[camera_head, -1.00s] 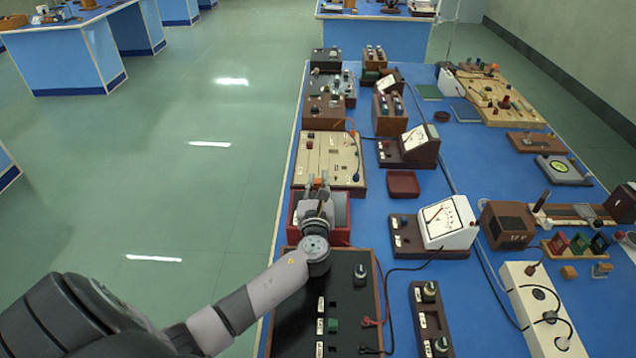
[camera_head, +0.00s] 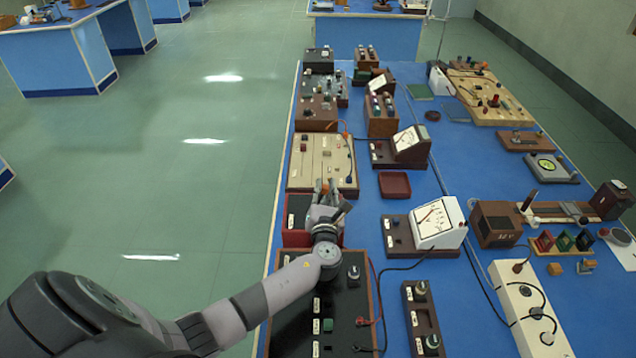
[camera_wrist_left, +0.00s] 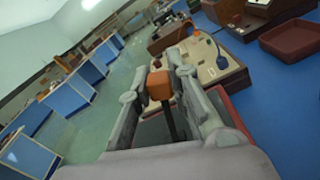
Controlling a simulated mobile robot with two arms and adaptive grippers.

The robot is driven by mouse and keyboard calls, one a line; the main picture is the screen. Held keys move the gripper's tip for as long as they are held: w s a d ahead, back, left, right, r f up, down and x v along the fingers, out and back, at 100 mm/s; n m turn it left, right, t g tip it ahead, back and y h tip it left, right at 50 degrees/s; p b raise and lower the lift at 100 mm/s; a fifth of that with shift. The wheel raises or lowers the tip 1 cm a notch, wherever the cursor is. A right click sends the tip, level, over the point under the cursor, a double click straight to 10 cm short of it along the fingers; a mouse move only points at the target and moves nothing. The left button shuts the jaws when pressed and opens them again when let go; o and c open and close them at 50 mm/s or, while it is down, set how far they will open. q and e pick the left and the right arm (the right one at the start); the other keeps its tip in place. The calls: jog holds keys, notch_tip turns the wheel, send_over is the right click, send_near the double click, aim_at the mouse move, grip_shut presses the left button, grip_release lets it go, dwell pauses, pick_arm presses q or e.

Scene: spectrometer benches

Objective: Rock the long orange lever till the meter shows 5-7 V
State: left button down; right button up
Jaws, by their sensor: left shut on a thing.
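The long lever shows in the left wrist view as an orange block (camera_wrist_left: 158,86) on a dark shaft (camera_wrist_left: 170,122). My left gripper (camera_wrist_left: 156,88) is shut on it, with one finger on each side. In the head view my left gripper (camera_head: 327,190) is over the red-sided box (camera_head: 297,214) and largely hides the lever. The white meter (camera_head: 437,223) stands right of that box on a brown base. A smaller tilted meter (camera_head: 409,140) stands farther back. Their needle readings are too small to tell. My right gripper is not in view.
A pale board (camera_head: 320,162) with a wire lies just beyond the red-sided box. A black panel (camera_head: 295,328) with knobs is under my left arm. A dark red tray (camera_head: 394,185) sits behind the white meter. Cables run across the blue bench.

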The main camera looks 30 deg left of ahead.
pick_arm(q)
jog(key=shift+w+d+f+m+p, duration=0.25)
jog(key=shift+d+m, duration=0.1)
jog(key=shift+m, duration=0.2)
jog(key=shift+w+d+f+m+p, duration=0.1)
jog(key=shift+w+d+m+p, duration=0.1)
jog(key=shift+d+m, duration=0.25)
jog(key=shift+a, duration=0.1)
jog(key=c, duration=1.5)
grip_release()
jog(key=v, duration=1.2)
jog(key=shift+s, duration=0.1)
